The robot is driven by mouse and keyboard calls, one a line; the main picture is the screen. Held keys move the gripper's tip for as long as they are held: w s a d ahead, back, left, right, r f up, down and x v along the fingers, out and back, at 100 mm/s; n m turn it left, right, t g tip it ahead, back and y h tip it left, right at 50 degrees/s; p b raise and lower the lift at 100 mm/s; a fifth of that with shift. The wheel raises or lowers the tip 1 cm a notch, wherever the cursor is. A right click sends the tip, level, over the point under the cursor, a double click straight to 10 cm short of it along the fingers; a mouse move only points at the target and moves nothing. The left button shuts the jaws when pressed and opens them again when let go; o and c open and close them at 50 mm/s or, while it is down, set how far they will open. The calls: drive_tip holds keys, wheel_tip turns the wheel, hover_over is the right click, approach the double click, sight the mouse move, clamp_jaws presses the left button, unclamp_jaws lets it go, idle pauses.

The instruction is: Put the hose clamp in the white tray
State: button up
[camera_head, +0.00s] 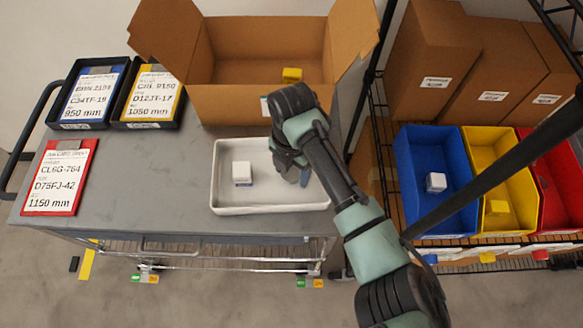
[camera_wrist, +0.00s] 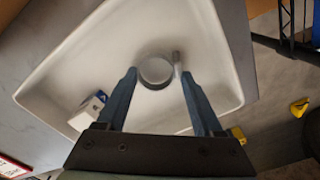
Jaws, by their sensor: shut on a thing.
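The hose clamp (camera_wrist: 157,70) is a grey metal ring with a small screw housing at its right side. It sits between the tips of the two blue fingers of my gripper (camera_wrist: 159,76), which is shut on it. The white tray (camera_head: 275,206) lies on the grey cart top; in the wrist view the tray (camera_wrist: 75,72) spreads beneath the clamp. In the head view my gripper (camera_head: 290,172) is over the right part of the tray, and I cannot make out the clamp there. How far the clamp is above the tray floor is hard to tell.
A small white and blue box (camera_head: 242,173) lies in the tray's left part. An open cardboard box (camera_head: 230,102) stands behind the tray. Black trays (camera_head: 123,122) and a red job card (camera_head: 58,178) are at left. Blue (camera_head: 428,205), yellow and red bins are on the rack at right.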

drive_tip(key=shift+f, duration=0.2)
drive_tip(key=o, duration=1.3)
